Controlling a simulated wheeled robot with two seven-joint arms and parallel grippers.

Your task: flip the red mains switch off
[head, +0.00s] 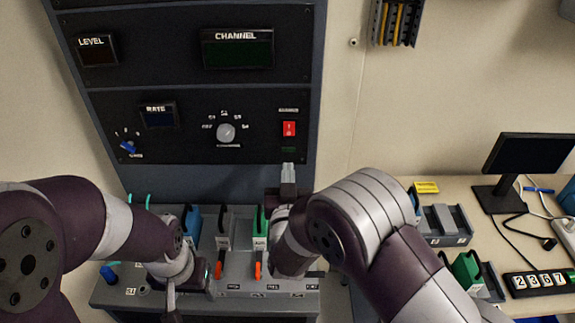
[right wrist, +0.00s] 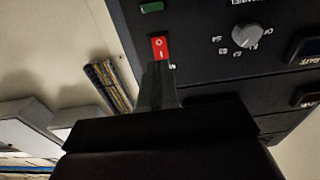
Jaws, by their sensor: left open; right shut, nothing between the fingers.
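The red mains switch (head: 289,129) is a small rocker on the right side of the black rack panel, with a dark green indicator (head: 289,150) just below it. My right gripper (head: 288,172) is shut and empty, its tips just below the switch in the head view. In the right wrist view, the switch (right wrist: 160,47) shows white O and I marks and sits just beyond the shut fingertips (right wrist: 158,68). I cannot tell whether they touch the panel. My left gripper (head: 172,300) is open and low at the left, over the bench, partly hidden by its arm.
A channel knob (head: 226,132) and a small blue knob (head: 128,147) are left of the switch. Below is a grey bench unit with handled modules and orange levers (head: 258,270). A desk with a monitor (head: 530,160) stands at the right.

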